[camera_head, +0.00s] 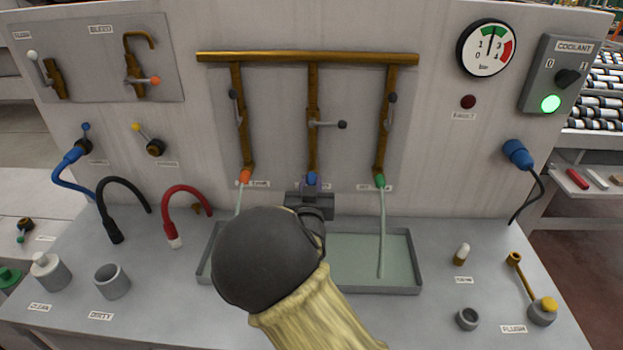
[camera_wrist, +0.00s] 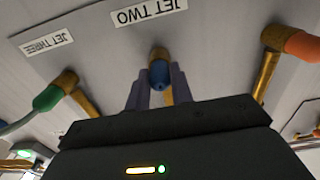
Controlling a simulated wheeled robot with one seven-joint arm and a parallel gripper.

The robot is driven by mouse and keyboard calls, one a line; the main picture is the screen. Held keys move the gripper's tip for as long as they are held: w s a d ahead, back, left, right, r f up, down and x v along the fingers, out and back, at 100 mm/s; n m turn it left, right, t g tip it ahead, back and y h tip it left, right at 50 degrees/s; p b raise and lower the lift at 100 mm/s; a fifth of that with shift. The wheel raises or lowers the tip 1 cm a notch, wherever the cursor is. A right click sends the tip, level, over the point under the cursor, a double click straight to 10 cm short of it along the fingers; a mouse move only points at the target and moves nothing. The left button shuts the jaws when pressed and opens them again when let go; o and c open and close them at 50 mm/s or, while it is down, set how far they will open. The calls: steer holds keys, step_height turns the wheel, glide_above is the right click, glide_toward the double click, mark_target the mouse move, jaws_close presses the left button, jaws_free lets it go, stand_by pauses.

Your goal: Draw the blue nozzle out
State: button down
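The blue nozzle (camera_head: 312,179) sits at the lower end of the middle brass pipe (camera_head: 313,100), above the label JET TWO. No water runs from it. My gripper (camera_head: 311,187) is at the nozzle, coming from the front. In the wrist view my gripper's two grey fingers (camera_wrist: 158,88) stand on either side of the blue nozzle (camera_wrist: 158,74) and appear to press on it. The nozzle is still at the pipe end. The middle pipe's lever (camera_head: 328,124) points sideways.
An orange nozzle (camera_head: 245,176) at left and a green nozzle (camera_head: 380,181) at right both run water into the grey tray (camera_head: 419,262). The coolant box (camera_head: 550,75) shows a green lamp. Hoses (camera_head: 125,188) and cups stand left; my arm hides part of the tray.

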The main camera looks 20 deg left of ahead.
steer(key=shift+s+d, duration=0.2)
steer(key=shift+s, duration=0.5)
stand_by(0.6)
steer(key=shift+b+v, duration=0.35)
steer(key=shift+v, duration=1.55)
steer(key=shift+s, duration=0.1)
steer(key=v, duration=0.9)
steer(key=shift+s, duration=0.4)
